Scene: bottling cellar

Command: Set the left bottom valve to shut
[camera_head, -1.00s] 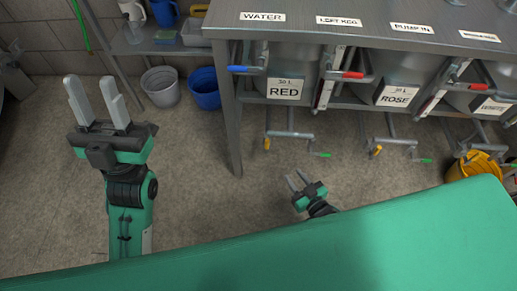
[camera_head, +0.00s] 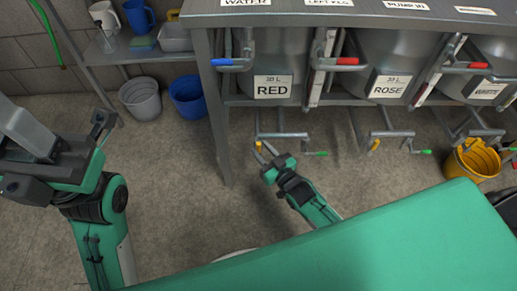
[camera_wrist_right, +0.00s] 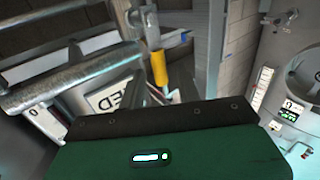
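The left bottom valve sits low under the RED tank (camera_head: 273,87). It shows a grey pipe (camera_head: 284,135), a yellow handle (camera_head: 259,146) and a green-tipped lever (camera_head: 316,153). My right gripper (camera_head: 264,152) is beside the yellow handle, its two fingers apart; whether they touch it I cannot tell. In the right wrist view the yellow handle (camera_wrist_right: 159,68) hangs just beyond the green gripper body, which hides what lies below. My left gripper (camera_head: 25,130) is large at the left edge, away from the valves; its fingers are partly cut off.
A steel table (camera_head: 350,18) stands above the tanks, with a leg (camera_head: 222,130) left of the valve. Similar valves sit under the ROSE tank (camera_head: 388,135) and farther right.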

